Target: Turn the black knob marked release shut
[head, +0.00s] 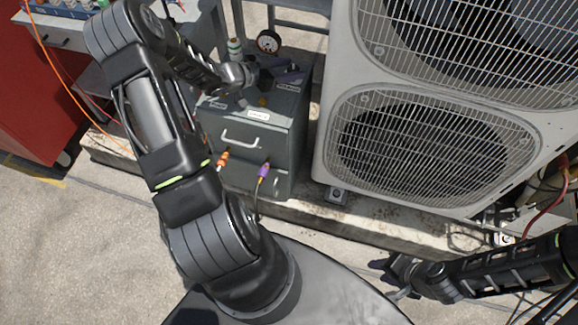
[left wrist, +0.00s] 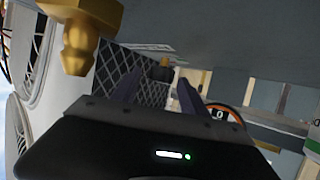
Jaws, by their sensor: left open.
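A small black knob (left wrist: 158,73) with a yellowish part at its base shows in the left wrist view, ahead of my left gripper (left wrist: 158,92) and between the lines of its two fingers. The fingers are apart, and I see no contact with the knob. In the head view my left gripper (head: 295,75) is over the top of a dark grey cabinet (head: 270,140), and I cannot pick out the knob there; the gripper may hide it. The label plates are too small to read. My right gripper (head: 392,276) is low at the right, away from the cabinet; its jaw state is unclear.
A brass fitting (left wrist: 82,38) is close to the left wrist camera. A round gauge (head: 268,41) stands at the cabinet's back. A large condenser unit (head: 336,110) stands right of the cabinet. Orange (head: 222,158) and purple (head: 263,171) connectors are on the front. The floor in front is clear.

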